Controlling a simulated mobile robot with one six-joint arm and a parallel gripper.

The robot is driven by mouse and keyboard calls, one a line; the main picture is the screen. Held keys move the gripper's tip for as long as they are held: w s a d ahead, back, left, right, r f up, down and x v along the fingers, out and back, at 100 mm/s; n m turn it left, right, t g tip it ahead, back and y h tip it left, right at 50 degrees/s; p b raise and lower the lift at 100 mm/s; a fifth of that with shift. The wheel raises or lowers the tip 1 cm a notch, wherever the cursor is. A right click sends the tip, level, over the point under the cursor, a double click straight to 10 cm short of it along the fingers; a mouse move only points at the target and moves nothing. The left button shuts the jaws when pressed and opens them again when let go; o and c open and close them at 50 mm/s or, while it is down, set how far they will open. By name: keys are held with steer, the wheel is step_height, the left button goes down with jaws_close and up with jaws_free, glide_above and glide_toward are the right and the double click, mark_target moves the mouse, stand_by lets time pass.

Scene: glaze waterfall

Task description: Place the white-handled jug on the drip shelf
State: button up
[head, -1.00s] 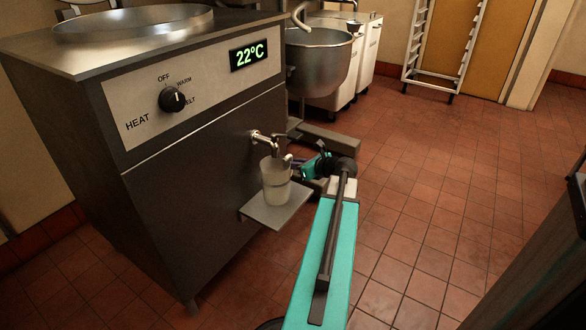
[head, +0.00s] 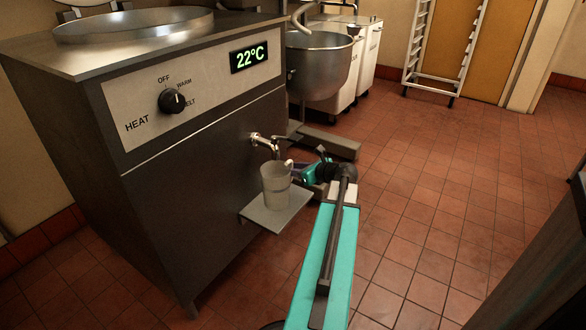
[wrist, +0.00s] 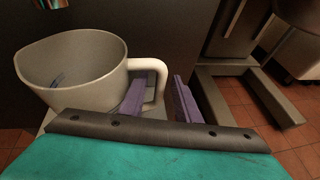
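The pale grey-white jug (head: 275,186) with a white handle is upright under the tap, its base appearing to rest on the drip shelf (head: 290,212). In the wrist view the jug (wrist: 85,75) fills the left side, with its handle (wrist: 160,82) to the right. My gripper (wrist: 160,100) has its two purple fingers on either side of the handle. A gap shows between the handle and the right finger, so it looks open. In the head view my gripper (head: 300,173) is right of the jug, its fingertips small and partly hidden.
The metal tap (head: 265,142) sticks out of the melter (head: 190,180) just above the jug. A heat dial (head: 172,101) and a 22°C display (head: 248,57) are on its front. A mixer (head: 320,70) stands behind. Tiled floor to the right is clear.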

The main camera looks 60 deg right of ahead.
steer(key=p+v, duration=0.4)
steer(key=v, duration=0.8)
steer(key=shift+r, duration=0.2)
steer(key=shift+s, duration=0.1)
stand_by(0.6)
